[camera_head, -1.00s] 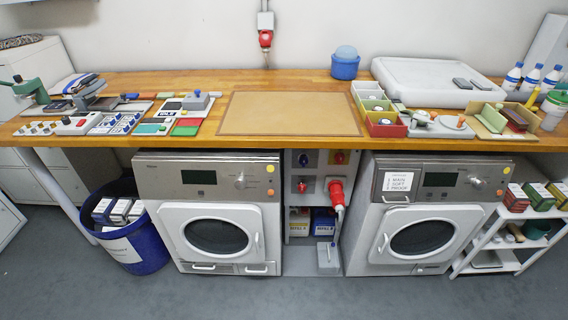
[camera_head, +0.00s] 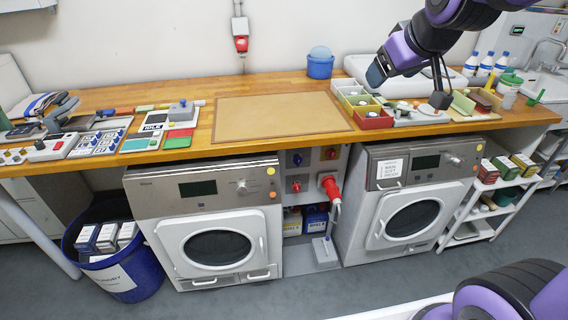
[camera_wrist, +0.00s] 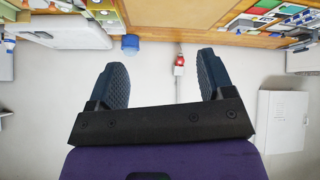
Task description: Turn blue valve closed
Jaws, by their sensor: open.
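A small blue valve knob (camera_head: 297,159) sits on the grey panel between the two washing machines, under the bench, with a red knob (camera_head: 331,154) to its right. The blue knob is too small for me to tell how far it is turned. My gripper (camera_head: 378,74) is up above the right part of the bench, well away from the panel. In the wrist view my gripper (camera_wrist: 162,84) has its fingers wide apart with nothing between them. That view is upside down and does not show the valve.
The wooden bench (camera_head: 225,160) overhangs the panel. A red plug with a hose (camera_head: 331,187) sticks out below the knobs. The left machine (camera_head: 155,183) and right machine (camera_head: 445,190) flank the recess. A grey box (camera_head: 325,251) stands on its floor. The floor in front is mostly clear.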

